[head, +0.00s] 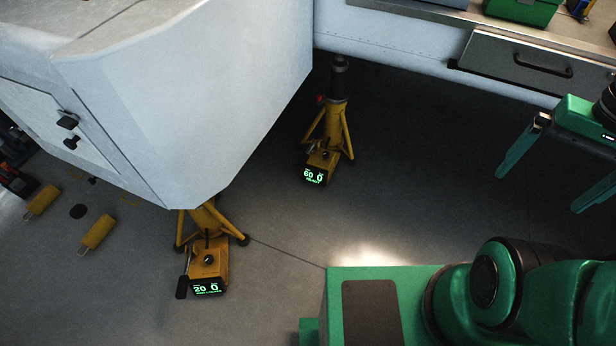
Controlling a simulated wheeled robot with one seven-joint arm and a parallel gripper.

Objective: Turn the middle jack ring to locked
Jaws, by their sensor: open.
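Two yellow tripod jacks show in the head view. The farther jack (333,122) stands in the open right of the white fuselage, with a dark top and a lit display (314,176) that seems to read 60 and 0. The nearer jack (207,260) stands partly under the fuselage, which hides its upper part; its display (206,288) seems to read 20 and 0. Which one is the middle jack, and how its ring is set, I cannot tell. My gripper (537,192) is at the right, fingers apart and empty, well away from both jacks.
The white fuselage (190,90) overhangs the upper left. A workbench with a grey drawer (530,62) and a green box (522,10) lines the top right. Yellow chocks (97,233) lie on the floor at left. The floor between the farther jack and my gripper is clear.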

